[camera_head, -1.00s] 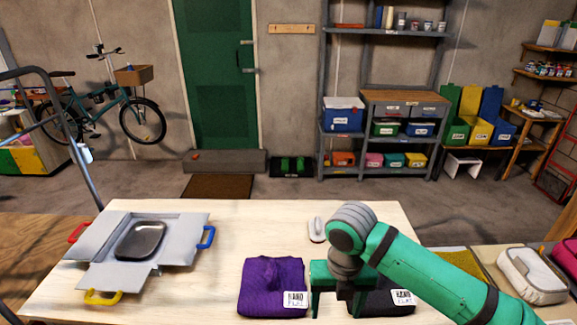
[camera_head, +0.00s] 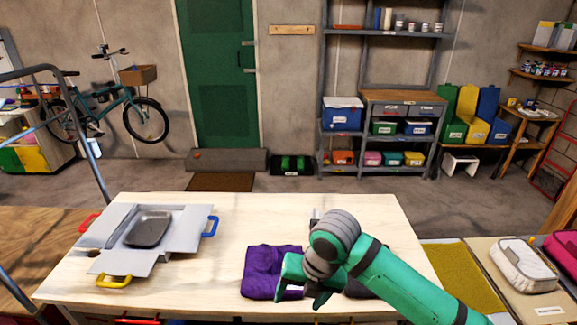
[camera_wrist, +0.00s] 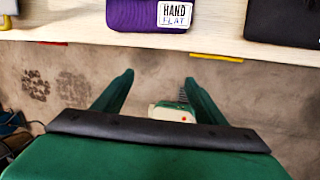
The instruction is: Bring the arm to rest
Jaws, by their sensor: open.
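My gripper (camera_head: 302,293) is over the front part of the light wooden table, near the purple folded cloth (camera_head: 262,268). In the wrist view my gripper (camera_wrist: 158,82) has its two green fingers spread apart with nothing between them. Beyond the fingers it shows the floor and the table's edge (camera_wrist: 60,38). The purple cloth with its "HAND FLAT" label (camera_wrist: 172,14) lies at the top of that view. A dark folded item (camera_wrist: 285,22) lies to its right; my arm hides most of it in the head view.
A white-green object (camera_wrist: 172,112) is on the floor below the fingers. A yellow mat (camera_head: 466,276) and white bag (camera_head: 523,265) lie right. The table's middle back is clear.

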